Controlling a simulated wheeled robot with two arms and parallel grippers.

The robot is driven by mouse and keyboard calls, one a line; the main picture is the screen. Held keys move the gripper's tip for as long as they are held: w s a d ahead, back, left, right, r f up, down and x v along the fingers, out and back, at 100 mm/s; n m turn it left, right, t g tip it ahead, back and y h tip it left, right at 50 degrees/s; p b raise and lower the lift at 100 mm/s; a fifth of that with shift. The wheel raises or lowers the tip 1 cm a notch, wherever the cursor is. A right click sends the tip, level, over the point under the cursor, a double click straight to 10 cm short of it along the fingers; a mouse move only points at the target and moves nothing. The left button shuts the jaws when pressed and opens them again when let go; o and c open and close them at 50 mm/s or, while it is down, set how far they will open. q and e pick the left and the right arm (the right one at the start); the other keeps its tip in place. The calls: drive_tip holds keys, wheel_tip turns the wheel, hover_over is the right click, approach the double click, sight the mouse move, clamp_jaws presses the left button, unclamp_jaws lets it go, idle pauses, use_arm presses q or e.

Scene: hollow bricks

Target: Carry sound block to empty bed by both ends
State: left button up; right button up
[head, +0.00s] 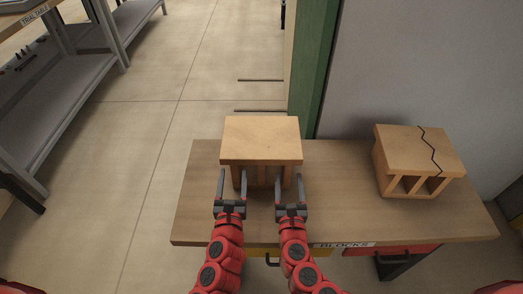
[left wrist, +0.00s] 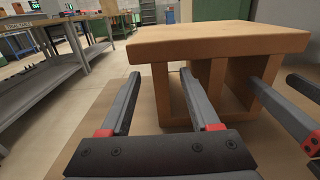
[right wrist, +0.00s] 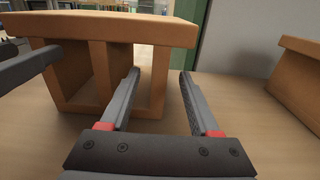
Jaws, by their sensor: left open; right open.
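The uncracked hollow block (head: 261,141), light orange-brown, stands upright near the left end of the table, its open cells facing me. My left gripper (head: 230,174) is open at its left end; in the left wrist view the fingers (left wrist: 159,75) lie either side of the block's left wall (left wrist: 168,98). My right gripper (head: 290,176) is open at its right end; in the right wrist view the fingers (right wrist: 159,75) lie either side of the right wall (right wrist: 150,88). I cannot tell how deep the fingers reach. The empty bed is not clearly identifiable.
A second hollow block (head: 413,150) with a dark jagged crack stands on the right of the wooden table (head: 335,190), labelled BLOCKS. A grey wall and green post stand behind. A grey shelved bench marked TRIAL TABLE (head: 72,75) stands far left, with open floor (head: 150,140) between.

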sight(236, 150)
use_arm(q)
drive_tip(key=w, duration=0.9)
drive_tip(key=shift+w, duration=0.1)
use_arm(e)
drive_tip(key=w, duration=0.9)
drive_tip(key=shift+w+d, duration=0.1)
drive_tip(key=shift+d, duration=0.05)
use_arm(q)
drive_tip(key=shift+w, duration=0.6)
use_arm(e)
drive_tip(key=shift+w, duration=0.6)
use_arm(q)
clamp_jaws()
use_arm(e)
clamp_jaws()
use_arm(q)
drive_tip(key=shift+r, duration=0.1)
use_arm(e)
drive_tip(key=shift+r, duration=0.1)
